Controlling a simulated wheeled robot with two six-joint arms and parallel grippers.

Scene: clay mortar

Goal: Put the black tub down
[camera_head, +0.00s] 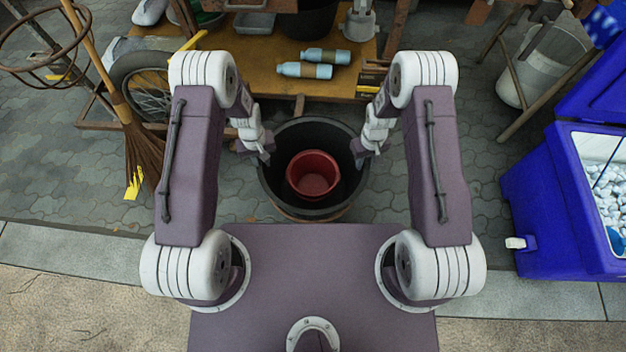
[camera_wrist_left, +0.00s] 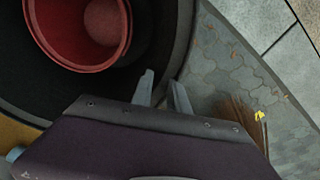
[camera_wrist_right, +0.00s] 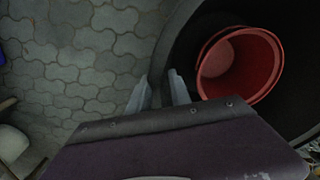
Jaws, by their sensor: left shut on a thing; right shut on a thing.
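The black tub (camera_head: 280,193) is a wide round tub in front of my base, with a red bucket (camera_head: 313,174) inside it. My left gripper (camera_head: 266,157) is shut on the tub's left rim. In the left wrist view its fingers (camera_wrist_left: 163,92) straddle the tub wall (camera_wrist_left: 172,45). My right gripper (camera_head: 361,158) is shut on the right rim. In the right wrist view its fingers (camera_wrist_right: 162,92) straddle the wall (camera_wrist_right: 165,55). The tub looks upright. I cannot tell whether its underside touches the paving.
A wooden bench (camera_head: 270,72) with two bottles (camera_head: 305,70) stands just beyond the tub. A wheel (camera_head: 143,85) and broom (camera_head: 140,150) are at the left. A blue cooler (camera_head: 560,210) stands at the right. Paving (camera_head: 460,130) is open between the tub and cooler.

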